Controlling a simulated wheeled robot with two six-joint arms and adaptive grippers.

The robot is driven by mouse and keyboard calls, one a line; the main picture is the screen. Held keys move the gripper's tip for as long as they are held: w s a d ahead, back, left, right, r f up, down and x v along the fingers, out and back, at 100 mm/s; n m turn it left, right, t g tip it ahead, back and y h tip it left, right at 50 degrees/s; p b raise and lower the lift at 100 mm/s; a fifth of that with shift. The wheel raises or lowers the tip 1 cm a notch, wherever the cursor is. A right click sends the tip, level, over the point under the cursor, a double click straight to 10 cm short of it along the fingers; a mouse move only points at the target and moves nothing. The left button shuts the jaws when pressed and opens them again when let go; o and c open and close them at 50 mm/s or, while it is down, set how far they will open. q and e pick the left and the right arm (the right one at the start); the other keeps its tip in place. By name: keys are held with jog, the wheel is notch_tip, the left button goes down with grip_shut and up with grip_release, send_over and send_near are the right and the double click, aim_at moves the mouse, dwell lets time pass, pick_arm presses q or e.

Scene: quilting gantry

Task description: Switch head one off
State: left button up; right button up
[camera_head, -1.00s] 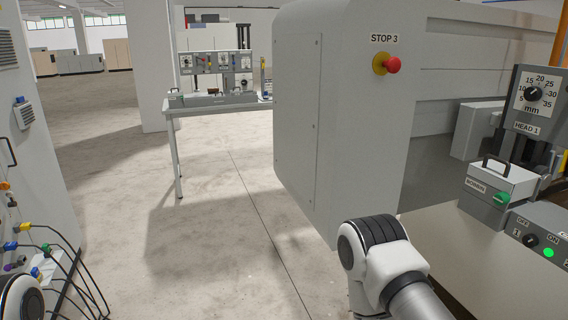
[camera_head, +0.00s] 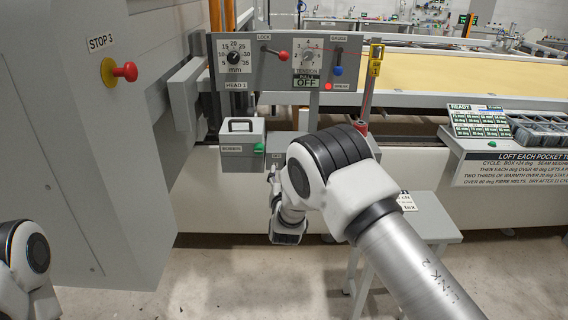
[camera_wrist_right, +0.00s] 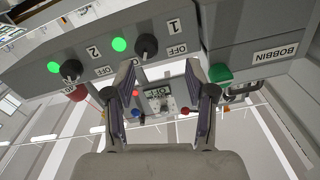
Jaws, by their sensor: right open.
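In the right wrist view, the switch box hangs upside down in the picture. It has a black rotary knob marked 1 (camera_wrist_right: 146,46) with a lit green lamp (camera_wrist_right: 119,45) beside it, and a second knob marked 2 (camera_wrist_right: 70,69) with its own lit green lamp (camera_wrist_right: 53,67). My right gripper (camera_wrist_right: 160,68) is open and empty; its fingertips are just below knob 1 in the picture, apparently apart from it. In the head view, my right arm hides the gripper and most of the switch box (camera_head: 278,143). My left gripper is out of view.
The bobbin box (camera_head: 241,155) with a green knob stands left of the switch box. The HEAD 1 panel (camera_head: 262,86) with dials and levers is above. A red stop button (camera_head: 125,72) sticks out at left. A small grey table (camera_head: 437,232) stands at right.

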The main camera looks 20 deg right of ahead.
jog(key=w+d, duration=0.1)
jog(key=w, duration=0.1)
jog(key=w+d, duration=0.1)
jog(key=w, duration=0.1)
jog(key=shift+d+f+p, duration=0.25)
jog(key=shift+d+p, duration=0.1)
jog(key=shift+a, duration=0.2)
jog(key=c, duration=0.4)
jog(key=shift+d, duration=0.1)
jog(key=c, duration=0.5)
jog(key=shift+d, duration=0.2)
grip_shut()
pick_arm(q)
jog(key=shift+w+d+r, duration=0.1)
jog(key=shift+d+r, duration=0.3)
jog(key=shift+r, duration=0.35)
